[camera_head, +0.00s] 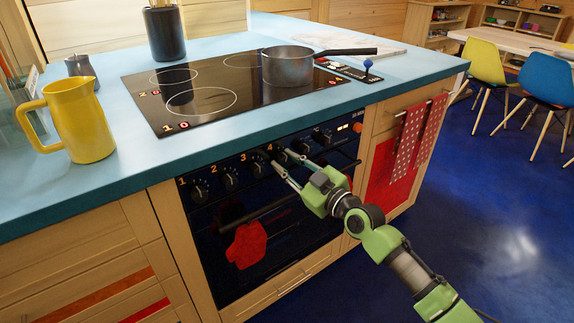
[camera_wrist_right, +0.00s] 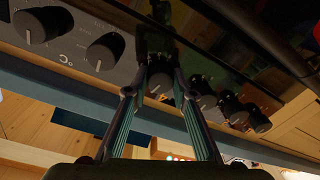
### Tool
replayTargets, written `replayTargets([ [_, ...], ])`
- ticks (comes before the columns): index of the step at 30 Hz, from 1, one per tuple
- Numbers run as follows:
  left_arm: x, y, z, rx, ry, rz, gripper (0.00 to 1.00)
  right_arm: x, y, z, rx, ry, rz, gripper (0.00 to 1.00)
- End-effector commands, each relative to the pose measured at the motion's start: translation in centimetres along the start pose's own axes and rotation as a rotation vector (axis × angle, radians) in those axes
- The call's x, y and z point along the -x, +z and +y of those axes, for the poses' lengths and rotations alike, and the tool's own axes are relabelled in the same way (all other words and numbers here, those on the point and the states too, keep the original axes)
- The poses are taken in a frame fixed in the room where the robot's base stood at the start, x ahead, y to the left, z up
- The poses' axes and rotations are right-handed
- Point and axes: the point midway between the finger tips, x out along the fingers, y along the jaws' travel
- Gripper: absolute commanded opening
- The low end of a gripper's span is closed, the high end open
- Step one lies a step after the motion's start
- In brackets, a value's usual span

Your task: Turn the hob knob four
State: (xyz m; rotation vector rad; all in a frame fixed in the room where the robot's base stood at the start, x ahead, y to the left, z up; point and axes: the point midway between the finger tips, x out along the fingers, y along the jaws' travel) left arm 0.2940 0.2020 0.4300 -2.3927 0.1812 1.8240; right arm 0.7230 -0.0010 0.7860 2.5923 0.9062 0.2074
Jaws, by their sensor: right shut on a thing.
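Hob knob four (camera_head: 282,158) is a dark round knob on the black oven front, beside the yellow number 4. My right gripper (camera_head: 284,164) reaches it from the lower right, with one finger on each side. In the right wrist view the knob (camera_wrist_right: 159,82) sits between the two fingertips of my right gripper (camera_wrist_right: 156,92), which are shut on it. The fingers partly hide the knob in the head view. My left gripper is not in view.
Knobs one (camera_head: 198,193), two (camera_head: 229,182) and three (camera_head: 258,170) are to the left. The oven handle bar (camera_head: 248,214) runs below. A saucepan (camera_head: 287,68) stands on the hob, and a yellow jug (camera_head: 80,118) on the blue worktop. Red towels (camera_head: 407,140) hang at right.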

Motion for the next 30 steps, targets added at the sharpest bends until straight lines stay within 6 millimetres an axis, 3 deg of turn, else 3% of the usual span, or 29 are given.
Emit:
replayTargets([
  [7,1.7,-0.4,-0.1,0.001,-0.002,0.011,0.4,0.0,0.1,-0.1,-0.233,0.007,0.009,0.03],
  [15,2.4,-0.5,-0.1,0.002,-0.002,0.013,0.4,0.0,0.1,-0.1,-0.491,0.015,0.018,0.03],
  [26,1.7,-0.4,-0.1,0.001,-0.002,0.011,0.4,0.0,0.0,-0.1,-0.833,0.026,0.031,0.03],
  [30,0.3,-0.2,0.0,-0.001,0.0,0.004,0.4,0.0,0.0,-0.1,-0.967,0.03,0.037,0.03],
])
